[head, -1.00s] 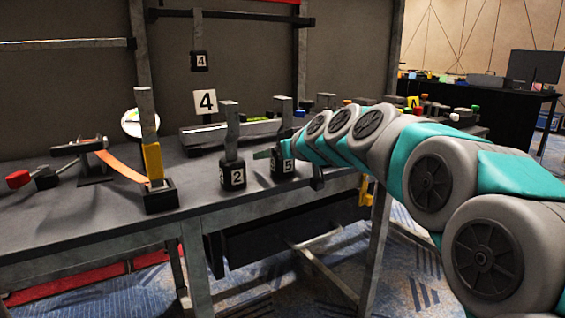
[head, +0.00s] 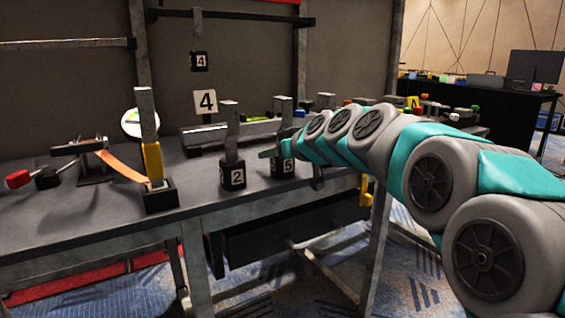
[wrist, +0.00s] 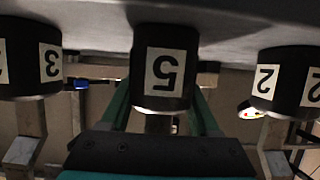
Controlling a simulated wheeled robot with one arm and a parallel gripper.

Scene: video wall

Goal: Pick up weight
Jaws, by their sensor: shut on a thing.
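The black weight marked 5 (head: 283,168) stands upright on the grey table (head: 110,222), with a grey metal post rising from it. My gripper (head: 273,152) is at its post, just above the black base, and is shut on it. In the upside-down wrist view, the weight marked 5 (wrist: 164,72) is centred, with one teal finger on each side of its post. The weight marked 2 (head: 232,176) stands to the left in the head view; it shows at the right of the wrist view (wrist: 292,80).
A weight marked 3 (wrist: 28,60) is at the left of the wrist view. A yellow-and-grey post (head: 153,162) and a spring-like orange strip (head: 120,167) are at the table's left. A sign marked 4 (head: 205,102) and a hanging weight marked 4 (head: 198,61) are behind.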

